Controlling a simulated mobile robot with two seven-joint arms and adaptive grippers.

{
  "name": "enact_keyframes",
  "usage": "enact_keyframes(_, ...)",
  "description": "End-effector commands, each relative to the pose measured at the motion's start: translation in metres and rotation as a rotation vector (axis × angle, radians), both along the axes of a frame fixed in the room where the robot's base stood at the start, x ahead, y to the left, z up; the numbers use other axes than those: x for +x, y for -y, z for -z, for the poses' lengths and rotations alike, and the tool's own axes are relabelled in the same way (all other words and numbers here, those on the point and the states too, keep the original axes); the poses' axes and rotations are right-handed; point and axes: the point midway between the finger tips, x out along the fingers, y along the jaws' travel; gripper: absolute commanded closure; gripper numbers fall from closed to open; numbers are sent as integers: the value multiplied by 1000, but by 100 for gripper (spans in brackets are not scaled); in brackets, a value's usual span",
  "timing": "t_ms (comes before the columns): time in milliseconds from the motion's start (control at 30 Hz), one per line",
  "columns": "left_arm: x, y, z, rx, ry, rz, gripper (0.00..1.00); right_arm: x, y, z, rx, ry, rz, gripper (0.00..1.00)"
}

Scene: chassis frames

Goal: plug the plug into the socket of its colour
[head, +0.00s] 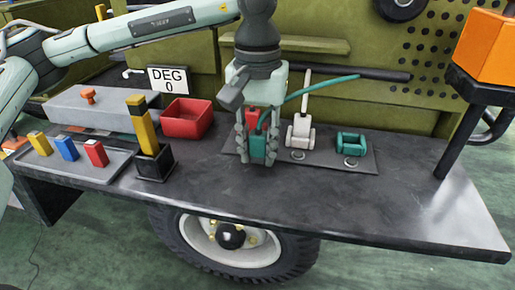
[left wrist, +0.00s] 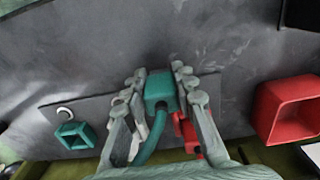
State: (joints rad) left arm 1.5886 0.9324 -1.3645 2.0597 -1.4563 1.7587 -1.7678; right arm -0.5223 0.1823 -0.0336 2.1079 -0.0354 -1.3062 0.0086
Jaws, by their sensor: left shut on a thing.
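My left gripper (head: 257,150) points down and is shut on a teal plug (head: 258,150). The plug also shows between the fingers in the left wrist view (left wrist: 160,88), with a teal cable curving away from it. A teal socket (head: 351,143) sits on the right part of the dark panel, apart from the plug; it shows as a hollow frame in the left wrist view (left wrist: 74,136). A white socket (head: 299,136) stands between them. A red socket (head: 253,115) is just behind the gripper, partly hidden. My right gripper is not in view.
A red open bin (head: 187,119) stands left of the gripper. A black holder (head: 155,165) with a yellow block and a tray (head: 70,166) with coloured blocks are further left. An orange lamp on a black post (head: 462,110) rises at right. The front right tabletop (head: 400,205) is clear.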

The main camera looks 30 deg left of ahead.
Motion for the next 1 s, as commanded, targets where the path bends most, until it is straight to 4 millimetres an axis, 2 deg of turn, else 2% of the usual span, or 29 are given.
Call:
enact_keyframes(100,0,0,7,-1,2,0,100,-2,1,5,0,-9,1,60)
enact_keyframes(367,0,0,9,-1,2,0,100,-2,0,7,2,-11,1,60)
enact_keyframes(567,0,0,11,-1,1,0,100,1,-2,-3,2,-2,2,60)
enact_keyframes(600,0,0,11,-1,1,0,72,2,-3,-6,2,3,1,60)
enact_keyframes(733,0,0,10,-1,1,0,56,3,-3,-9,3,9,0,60)
enact_keyframes(767,0,0,10,-1,1,0,53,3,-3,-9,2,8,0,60)
enact_keyframes(1000,0,0,10,-1,1,0,53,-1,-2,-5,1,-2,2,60)
